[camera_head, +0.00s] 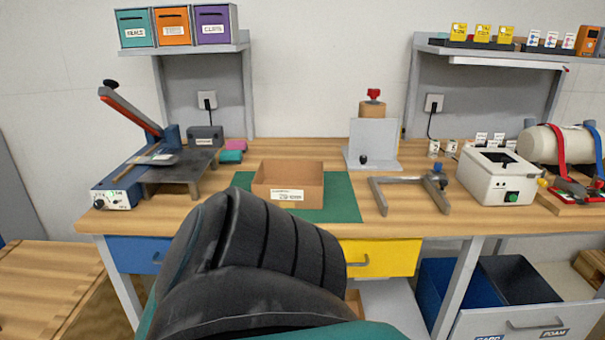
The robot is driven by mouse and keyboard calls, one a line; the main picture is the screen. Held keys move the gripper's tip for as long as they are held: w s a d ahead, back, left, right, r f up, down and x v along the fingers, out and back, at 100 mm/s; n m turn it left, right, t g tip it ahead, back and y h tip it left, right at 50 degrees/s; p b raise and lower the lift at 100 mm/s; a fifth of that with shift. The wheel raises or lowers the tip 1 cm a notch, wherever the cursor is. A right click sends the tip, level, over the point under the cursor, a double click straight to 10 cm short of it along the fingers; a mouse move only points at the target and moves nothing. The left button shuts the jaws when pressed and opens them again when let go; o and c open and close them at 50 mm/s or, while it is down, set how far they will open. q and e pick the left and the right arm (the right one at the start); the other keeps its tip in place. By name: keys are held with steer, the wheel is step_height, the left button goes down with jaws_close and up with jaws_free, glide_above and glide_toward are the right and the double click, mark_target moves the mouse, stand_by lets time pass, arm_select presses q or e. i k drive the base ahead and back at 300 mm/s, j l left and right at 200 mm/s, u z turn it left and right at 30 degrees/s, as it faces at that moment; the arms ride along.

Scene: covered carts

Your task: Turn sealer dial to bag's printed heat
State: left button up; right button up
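The sealer (150,165) stands at the left end of the workbench, with a raised red and black lever arm (128,108). Its blue control box has a pale front panel (117,199) with small knobs; the dial's setting and markings are too small to read. A small tan and grey piece (158,158) lies on the sealer's dark platform; I cannot tell what it is. I cannot make out a bag with a printed heat. Neither of my grippers is in view.
A large black ribbed shape (250,260) fills the front middle and hides part of the bench front. An open cardboard box (288,170) sits on a green mat (342,200). A grey bracket (410,183) and a white machine (497,178) stand to the right.

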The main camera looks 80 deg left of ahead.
mark_target(100, 203)
steer(key=u, duration=3.75)
steer(key=i+j+z, duration=0.35)
steer(key=i, duration=0.2)
steer(key=i+j+z, duration=0.35)
steer(key=j, duration=0.25)
steer(key=i+j+z, duration=0.35)
steer(key=i+j, duration=0.15)
steer(key=j, duration=0.15)
steer(key=k+j+u, duration=0.35)
steer(key=k+j, duration=0.2)
